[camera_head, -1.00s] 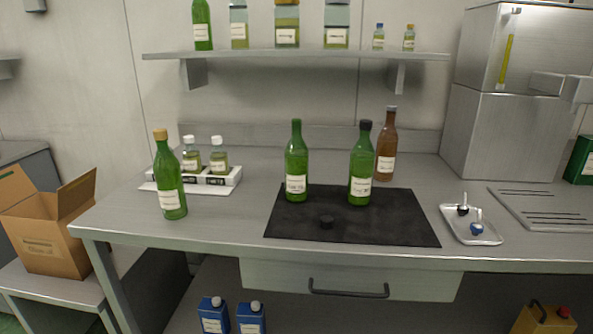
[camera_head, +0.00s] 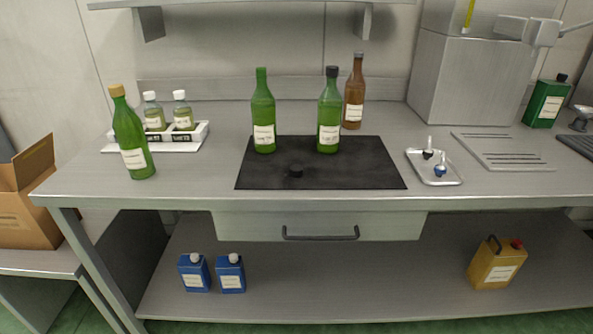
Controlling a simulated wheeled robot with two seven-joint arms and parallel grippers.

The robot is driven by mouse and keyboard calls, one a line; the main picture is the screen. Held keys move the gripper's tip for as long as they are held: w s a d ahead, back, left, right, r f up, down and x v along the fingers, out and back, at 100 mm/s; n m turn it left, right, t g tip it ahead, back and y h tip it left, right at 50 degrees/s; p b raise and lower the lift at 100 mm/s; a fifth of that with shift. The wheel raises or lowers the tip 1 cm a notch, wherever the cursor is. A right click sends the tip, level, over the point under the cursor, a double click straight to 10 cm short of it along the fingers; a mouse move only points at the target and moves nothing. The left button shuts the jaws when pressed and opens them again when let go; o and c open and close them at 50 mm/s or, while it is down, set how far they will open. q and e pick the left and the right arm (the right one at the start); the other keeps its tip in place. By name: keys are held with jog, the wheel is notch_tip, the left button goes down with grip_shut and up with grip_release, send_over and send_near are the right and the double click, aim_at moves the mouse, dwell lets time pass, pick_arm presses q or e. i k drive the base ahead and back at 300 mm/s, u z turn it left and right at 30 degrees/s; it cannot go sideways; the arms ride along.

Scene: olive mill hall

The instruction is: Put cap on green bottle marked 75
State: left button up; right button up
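Two green bottles stand upright at the back of a black mat (camera_head: 345,178) on the steel bench. The left green bottle (camera_head: 264,112) has no cap on its neck. The right green bottle (camera_head: 329,112) wears a black cap. Both have white labels, too small to read. A small black cap (camera_head: 296,171) lies on the mat, in front of and between the two bottles. A third green bottle (camera_head: 132,135) with a tan cap stands at the bench's left. Neither of my grippers shows in the view.
A brown bottle (camera_head: 354,92) stands behind the mat. A white rack (camera_head: 204,131) holds two small jars at left. A small tray (camera_head: 452,178) with stoppers lies right of the mat. A drawer handle (camera_head: 320,238) sticks out below the bench's front edge.

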aim_at(262, 102)
jog(key=k, duration=0.65)
jog(key=z, duration=0.85)
jog(key=i, duration=1.35)
jog(key=u, duration=0.4)
